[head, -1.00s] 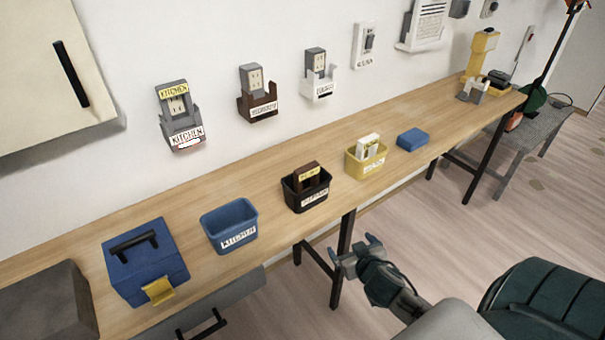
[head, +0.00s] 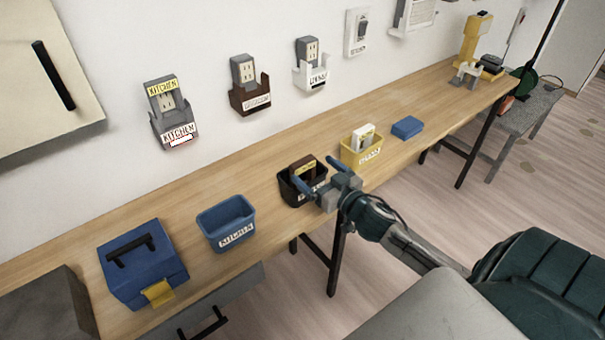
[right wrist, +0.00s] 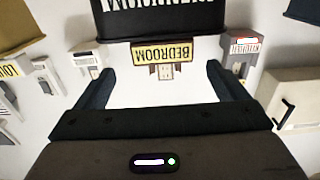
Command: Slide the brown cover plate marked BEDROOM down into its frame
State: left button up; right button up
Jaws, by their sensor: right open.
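The brown cover plate (head: 302,166) with a yellow label stands in the black bin (head: 290,196) on the bench. In the right wrist view its yellow label, reading BEDROOM (right wrist: 163,52), appears upside down. The brown frame (head: 252,101) is on the wall behind, around the lower part of a grey outlet; its white label is too blurred to read. My right gripper (head: 316,172) is open at the bin's front right, its fingers toward the plate. In the right wrist view the plate shows beyond and between the open fingers (right wrist: 158,72). My left gripper is not in view.
A blue KITCHEN bin (head: 228,222) stands left of the black bin, and a yellow bin (head: 363,157) with a white plate stands right. A blue toolbox (head: 142,266) and a blue block (head: 407,127) are on the bench. Other wall frames (head: 177,127) flank the brown one.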

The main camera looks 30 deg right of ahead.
aim_at(306, 165)
jog(key=shift+w+a+f, duration=0.1)
jog(key=shift+w+a, duration=0.05)
jog(key=shift+w, duration=1.1)
jog(key=shift+w+a+r, duration=0.1)
jog(key=shift+w+a, duration=0.05)
jog(key=shift+w, duration=1.05)
jog(key=shift+w+a+f, duration=0.1)
jog(key=shift+w+a, duration=0.05)
jog(key=shift+w, duration=1.1)
jog(key=c, duration=1.3)
